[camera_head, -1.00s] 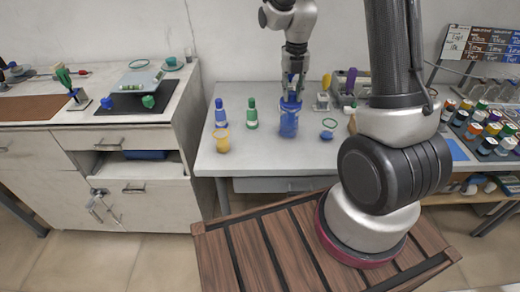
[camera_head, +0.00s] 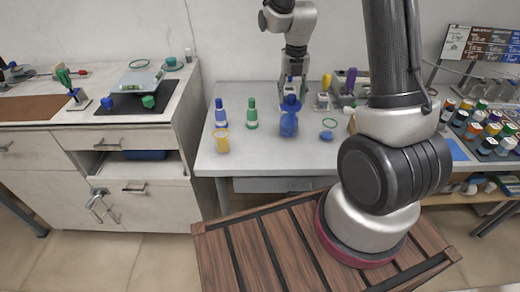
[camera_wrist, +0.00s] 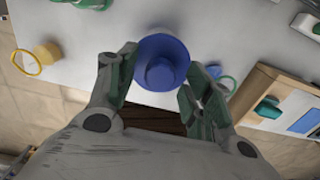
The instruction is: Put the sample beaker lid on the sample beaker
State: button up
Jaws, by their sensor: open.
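A blue sample beaker (camera_head: 289,126) stands upright on the white table. The blue lid (camera_head: 291,103) with its raised knob sits on top of the beaker. In the wrist view the lid (camera_wrist: 162,58) shows from above as a round disc with a knob, and it hides most of the beaker. My gripper (camera_head: 292,88) is just above the lid. In the wrist view my gripper (camera_wrist: 160,78) is open, with one finger on each side of the knob and apart from it. Whether the lid is fully seated cannot be told.
A yellow container (camera_head: 222,144) stands to the left. A blue bottle (camera_head: 221,114) and a green bottle (camera_head: 252,116) stand behind it. A small blue item (camera_head: 326,135) lies to the right. The table front between the yellow container and the beaker is clear.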

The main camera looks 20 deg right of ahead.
jog(key=shift+r, duration=0.1)
dwell(0.3)
jog(key=shift+r, duration=3.9)
notch_tip(320, 180, up, 12)
jog(key=s+d+r+m+t, duration=0.1)
jog(key=s+m+t, duration=0.3)
jog(key=s+m, duration=2.2)
jog(key=m, duration=0.6)
jog(key=shift+d+r, duration=0.15)
jog(key=shift+d, duration=0.15)
